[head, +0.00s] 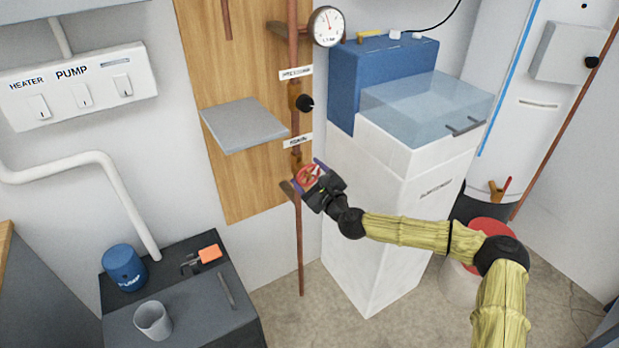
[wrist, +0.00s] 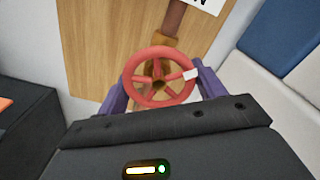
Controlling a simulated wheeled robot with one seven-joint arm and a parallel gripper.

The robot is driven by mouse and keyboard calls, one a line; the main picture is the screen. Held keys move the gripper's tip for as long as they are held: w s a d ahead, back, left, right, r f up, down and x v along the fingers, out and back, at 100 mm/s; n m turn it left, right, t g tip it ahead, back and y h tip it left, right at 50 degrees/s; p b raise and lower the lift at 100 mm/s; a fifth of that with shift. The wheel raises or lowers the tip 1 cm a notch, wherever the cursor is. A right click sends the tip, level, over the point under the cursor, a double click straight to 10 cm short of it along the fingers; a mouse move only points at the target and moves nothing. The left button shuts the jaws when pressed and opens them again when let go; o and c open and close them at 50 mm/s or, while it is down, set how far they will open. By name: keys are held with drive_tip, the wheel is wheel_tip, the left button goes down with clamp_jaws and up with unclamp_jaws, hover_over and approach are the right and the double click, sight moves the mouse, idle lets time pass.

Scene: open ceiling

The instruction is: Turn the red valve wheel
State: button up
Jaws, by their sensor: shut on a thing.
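The red valve wheel (head: 308,175) is on the lower part of the copper pipe, in front of the wooden board. In the wrist view the wheel (wrist: 133,83) is a red ring with spokes and a white mark on its right rim. A brass valve body shows behind it. My gripper (head: 314,176) is at the wheel, with its purple fingers on the wheel's left and right sides. In the wrist view my gripper (wrist: 160,92) is shut on the wheel. The exact finger contact is partly hidden by the rim.
A white cabinet (head: 365,235) with a clear-lidded tank (head: 425,105) stands close right of the pipe. A grey shelf (head: 243,125) juts out left of it. A black knob (head: 304,103) and gauge (head: 328,27) are above. A dark bench (head: 195,305) is lower left.

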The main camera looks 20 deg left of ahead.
drive_tip(key=m, duration=0.4)
drive_tip(key=shift+s+a+f+m, duration=0.15)
drive_tip(key=shift+m, duration=2.25)
drive_tip(key=o, duration=1)
drive_tip(key=p+v, duration=0.1)
drive_tip(key=v, duration=1.6)
drive_tip(key=shift+s+p, duration=0.2)
drive_tip(key=shift+p, duration=0.2)
